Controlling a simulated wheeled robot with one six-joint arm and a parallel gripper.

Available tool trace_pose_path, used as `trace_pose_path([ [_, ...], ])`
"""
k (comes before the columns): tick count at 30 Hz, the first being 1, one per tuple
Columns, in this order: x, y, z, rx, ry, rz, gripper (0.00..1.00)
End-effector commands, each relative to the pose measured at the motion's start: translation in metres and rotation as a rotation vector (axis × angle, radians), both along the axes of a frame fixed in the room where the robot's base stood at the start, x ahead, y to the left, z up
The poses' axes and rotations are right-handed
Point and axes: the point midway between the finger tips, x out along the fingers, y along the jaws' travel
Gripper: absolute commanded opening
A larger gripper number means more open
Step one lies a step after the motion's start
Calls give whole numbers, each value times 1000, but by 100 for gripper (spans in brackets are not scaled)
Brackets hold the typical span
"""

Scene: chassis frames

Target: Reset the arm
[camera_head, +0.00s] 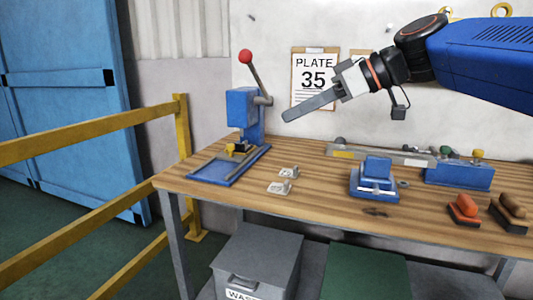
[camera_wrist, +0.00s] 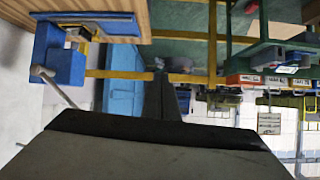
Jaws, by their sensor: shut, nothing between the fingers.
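My gripper (camera_head: 286,117) is at the end of my blue arm, which reaches in from the upper right in the head view. Its long grey fingers are closed together and hold nothing. It hangs above the workbench (camera_head: 325,211), in front of the wall, pointing left and slightly down. In the wrist view the shut fingers (camera_wrist: 162,76) point up the picture, with the dark gripper body below them.
A blue lever press (camera_head: 245,115) with a red knob stands left of my fingertips. A blue vise (camera_head: 375,176) and small metal parts (camera_head: 280,187) lie below. Yellow railing (camera_head: 90,133) runs along the left. A grey waste bin (camera_head: 258,255) stands under the bench.

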Motion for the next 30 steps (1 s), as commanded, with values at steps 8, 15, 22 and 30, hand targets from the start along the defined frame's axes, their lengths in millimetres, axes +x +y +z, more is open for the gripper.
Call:
trace_pose_path([
  [8,-19,-27,-54,-74,123,-131,0],
  [15,-51,-68,-130,-172,275,-335,0],
  [22,-107,-137,-239,-302,439,-658,0],
  [30,-165,-206,-337,-401,515,-985,0],
])
